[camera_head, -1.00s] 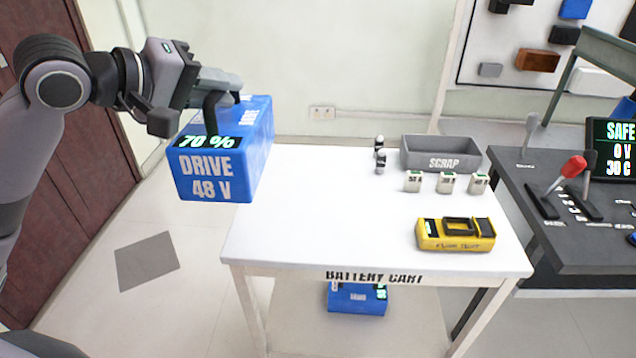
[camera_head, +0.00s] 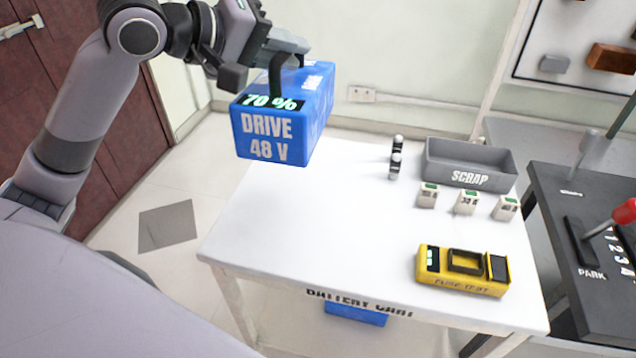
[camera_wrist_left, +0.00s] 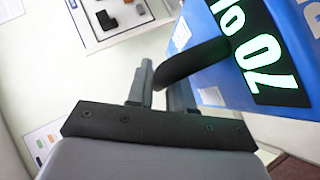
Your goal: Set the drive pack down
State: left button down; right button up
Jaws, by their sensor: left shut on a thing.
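The drive pack (camera_head: 268,135) is a blue box marked "DRIVE 48 V" with a green "70 %" display. My left gripper (camera_head: 285,58) is shut on its black handle and holds it up, over the left back part of the white battery cart (camera_head: 290,240). The pack looks upright and raised above the cart top; the exact gap cannot be told. In the left wrist view the handle lies between the fingers (camera_wrist_left: 160,88), with the blue pack (camera_wrist_left: 215,60) and its display beside them. My right gripper is not in view.
On the cart stand a grey scrap bin (camera_head: 470,163), several small white blocks (camera_head: 466,203), two small dark-and-silver cylinders (camera_head: 395,160) and a yellow unit (camera_head: 463,270). Another blue pack (camera_head: 356,313) is underneath. The cart's left half is bare. A dark console (camera_head: 590,260) stands right.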

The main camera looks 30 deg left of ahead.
pick_arm(q)
jog(key=shift+w+d+r, duration=0.15)
jog(key=shift+w+d, duration=0.1)
jog(key=shift+w, duration=0.25)
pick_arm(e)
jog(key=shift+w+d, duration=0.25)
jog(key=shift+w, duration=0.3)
pick_arm(q)
notch_tip(320, 180, down, 20)
jog(key=b, duration=0.5)
jog(key=c, duration=1.2)
grip_release()
jog(key=shift+s+f, duration=0.1)
jog(key=shift+f, duration=0.1)
jog(key=shift+o, duration=1)
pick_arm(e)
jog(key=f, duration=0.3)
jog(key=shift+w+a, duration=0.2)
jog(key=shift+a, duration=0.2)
pick_arm(q)
jog(key=v, duration=1.2)
jog(key=shift+p, duration=0.3)
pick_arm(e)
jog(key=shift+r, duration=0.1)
